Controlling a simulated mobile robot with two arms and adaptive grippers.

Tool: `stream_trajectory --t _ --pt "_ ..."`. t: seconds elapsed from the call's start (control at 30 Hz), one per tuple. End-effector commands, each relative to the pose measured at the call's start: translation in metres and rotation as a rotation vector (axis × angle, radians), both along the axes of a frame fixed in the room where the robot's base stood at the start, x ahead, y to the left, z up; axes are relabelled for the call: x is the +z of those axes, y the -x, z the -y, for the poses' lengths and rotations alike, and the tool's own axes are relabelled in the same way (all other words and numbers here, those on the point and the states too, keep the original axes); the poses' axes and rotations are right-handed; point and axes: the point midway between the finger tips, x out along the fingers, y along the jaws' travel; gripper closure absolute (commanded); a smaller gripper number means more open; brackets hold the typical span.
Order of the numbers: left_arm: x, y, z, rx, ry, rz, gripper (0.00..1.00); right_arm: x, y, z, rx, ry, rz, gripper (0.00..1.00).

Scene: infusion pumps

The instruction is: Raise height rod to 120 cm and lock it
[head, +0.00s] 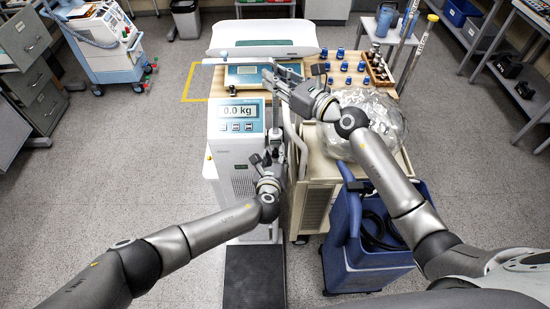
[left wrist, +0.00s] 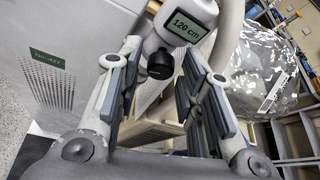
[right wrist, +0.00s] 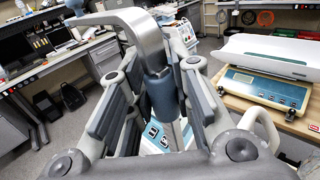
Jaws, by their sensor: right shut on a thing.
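The height rod has a silver top arm (right wrist: 125,20) and a blue-grey sleeve (right wrist: 163,95) in the right wrist view. My right gripper (head: 272,80) is shut on that sleeve; it also shows in the right wrist view (right wrist: 165,85). In the left wrist view, the rod's housing carries a display (left wrist: 185,26) reading 120 cm, with a black lock knob (left wrist: 160,64) below it. My left gripper (head: 263,158) is open, its fingers on either side of the knob's line and seemingly short of it. The scale display (head: 241,112) reads 0.0 kg.
A clear plastic bag (head: 375,125) sits on the cart to the right, above a blue bin (head: 370,258). A black platform (head: 254,275) lies in front of the scale column.

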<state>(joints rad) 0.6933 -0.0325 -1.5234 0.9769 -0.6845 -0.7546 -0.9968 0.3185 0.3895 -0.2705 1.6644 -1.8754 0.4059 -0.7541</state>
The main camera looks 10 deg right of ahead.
Motion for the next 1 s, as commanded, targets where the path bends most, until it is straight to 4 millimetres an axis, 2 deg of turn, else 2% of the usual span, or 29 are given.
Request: stream_trajectory --t 0.03,0.2,0.23,0.43,0.8,1.0 --pt "0.0 0.0001 -0.0001 0.0 0.0 0.0 0.76 0.0019 -0.0005 0.0008 -0.002 -0.003 0.003 1.0" --pt "-0.0001 0.0002 -0.0003 0.001 0.0 0.0 0.98 0.0018 -0.0005 0.0008 -0.002 -0.003 0.003 1.0" --pt "-0.0002 0.0001 -0.0004 0.001 0.0 0.0 1.0 0.0018 -0.0005 0.0008 -0.002 -0.003 0.003 1.0" --pt "0.0 0.0006 0.0011 0.001 -0.042 0.008 1.0 0.0019 -0.0006 0.0008 -0.002 -0.003 0.003 1.0" --pt "-0.0002 0.001 0.002 0.001 -0.25 0.048 1.0 0.0019 -0.0006 0.0009 -0.002 -0.003 0.003 1.0" --pt "-0.0003 0.001 0.0019 0.001 -0.264 0.051 1.0 0.0019 -0.0006 0.0009 -0.003 -0.003 0.003 1.0"
